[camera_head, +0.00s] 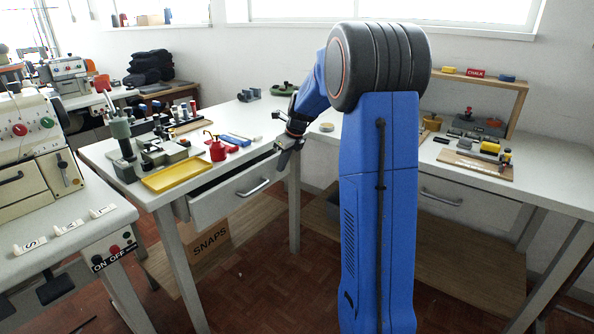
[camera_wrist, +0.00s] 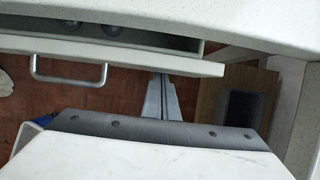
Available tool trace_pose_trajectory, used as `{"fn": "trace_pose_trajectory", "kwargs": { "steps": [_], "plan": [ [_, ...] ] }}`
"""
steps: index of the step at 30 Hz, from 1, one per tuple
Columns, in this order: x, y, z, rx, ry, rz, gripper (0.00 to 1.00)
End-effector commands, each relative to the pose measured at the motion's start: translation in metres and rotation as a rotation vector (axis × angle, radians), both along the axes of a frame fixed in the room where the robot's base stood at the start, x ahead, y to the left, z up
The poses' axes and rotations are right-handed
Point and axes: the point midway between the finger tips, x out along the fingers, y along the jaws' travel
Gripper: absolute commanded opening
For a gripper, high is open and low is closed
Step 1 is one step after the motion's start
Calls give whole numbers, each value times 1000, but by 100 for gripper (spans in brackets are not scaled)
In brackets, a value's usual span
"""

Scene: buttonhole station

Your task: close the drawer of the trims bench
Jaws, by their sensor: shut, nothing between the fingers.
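The trims bench (camera_head: 213,172) stands left of centre, with a white drawer (camera_head: 228,199) under its top. The drawer is partly open: a dark gap shows behind its front, and the wrist view shows the drawer front (camera_wrist: 200,67) standing out from the bench. Its bar handle (camera_head: 253,188) also shows in the wrist view (camera_wrist: 70,80). My gripper (camera_head: 283,160) is shut and empty, near the right end of the drawer front. In the wrist view its fingers (camera_wrist: 161,88) point at the front's outer face, right of the handle; I cannot tell whether they touch.
A yellow tray (camera_head: 179,174), a red oil can (camera_head: 216,149) and presses stand on the bench top. A snaps box (camera_head: 211,248) sits on the shelf below. Another bench with a shut drawer (camera_head: 440,197) is at right. A machine (camera_head: 35,150) stands at left.

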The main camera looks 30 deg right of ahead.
Motion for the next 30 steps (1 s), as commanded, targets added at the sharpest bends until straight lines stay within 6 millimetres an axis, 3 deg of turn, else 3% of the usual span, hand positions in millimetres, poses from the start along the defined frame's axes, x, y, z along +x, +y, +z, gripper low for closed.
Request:
{"fn": "trace_pose_trajectory", "kwargs": {
  "steps": [3, 10, 30],
  "plan": [
    [21, 8, 0, 0, 0, 2, 0],
    [44, 16, 0, 0, -1, 0, 0],
    [53, 17, 2, 1, -10, -2, 0]
  ]
}}
